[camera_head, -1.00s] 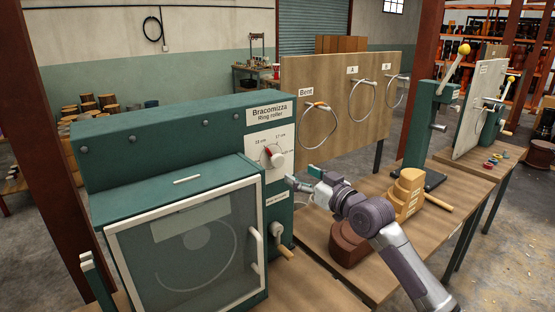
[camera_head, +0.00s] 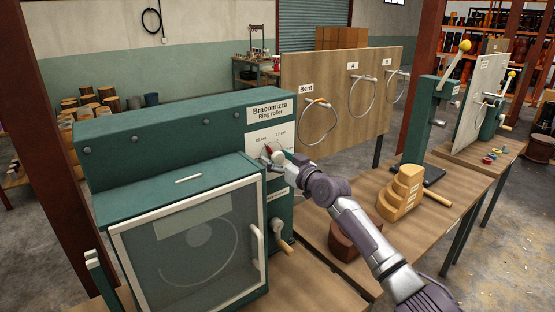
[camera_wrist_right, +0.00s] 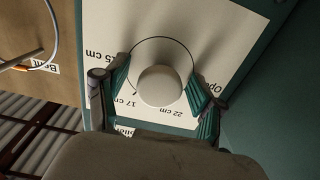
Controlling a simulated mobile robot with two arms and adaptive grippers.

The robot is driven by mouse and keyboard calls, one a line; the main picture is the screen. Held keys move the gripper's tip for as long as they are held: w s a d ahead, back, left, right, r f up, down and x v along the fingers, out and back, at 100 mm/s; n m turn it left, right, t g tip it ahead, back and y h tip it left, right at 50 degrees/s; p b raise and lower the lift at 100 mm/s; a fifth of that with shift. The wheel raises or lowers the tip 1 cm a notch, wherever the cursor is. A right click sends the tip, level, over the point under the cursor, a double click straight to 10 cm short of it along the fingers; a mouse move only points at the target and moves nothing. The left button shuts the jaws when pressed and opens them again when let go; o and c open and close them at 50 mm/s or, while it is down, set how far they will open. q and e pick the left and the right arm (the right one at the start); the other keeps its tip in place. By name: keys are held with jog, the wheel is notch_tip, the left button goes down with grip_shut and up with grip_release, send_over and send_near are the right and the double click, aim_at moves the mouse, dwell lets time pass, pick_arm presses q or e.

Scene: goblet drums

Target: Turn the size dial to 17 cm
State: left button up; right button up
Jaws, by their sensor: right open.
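The ring roller (camera_head: 160,135) is a green machine with a glass door. The size dial (camera_head: 266,150) on its white plate (camera_head: 256,136) has a red pointer, partly hidden by my gripper. The plate marks 22 cm at left and 17 cm at right. In the right wrist view the dial's pale round knob (camera_wrist_right: 160,86) sits between my fingers, upside down to the head view, with the 17 cm (camera_wrist_right: 128,101) and 22 cm (camera_wrist_right: 186,111) labels below. My right gripper (camera_head: 273,157) is open around the knob; contact is unclear. The pointer's exact setting is hidden. My left gripper is out of view.
A crank with a wooden handle (camera_head: 284,247) sticks out below the dial. The door's handle (camera_head: 254,246) is left of it. A board with hanging rings (camera_head: 345,95) stands behind. Stepped wooden blocks (camera_head: 402,193) are on the table to the right.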

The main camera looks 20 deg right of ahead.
jog(key=c, duration=1.2)
jog(key=shift+o, duration=0.2)
jog(key=m, duration=0.5)
jog(key=shift+a+m, duration=0.1)
jog(key=shift+m, duration=0.2)
jog(key=m+p, duration=0.1)
jog(key=m, duration=0.5)
jog(key=shift+r+p, duration=0.1)
jog(key=shift+p, duration=0.2)
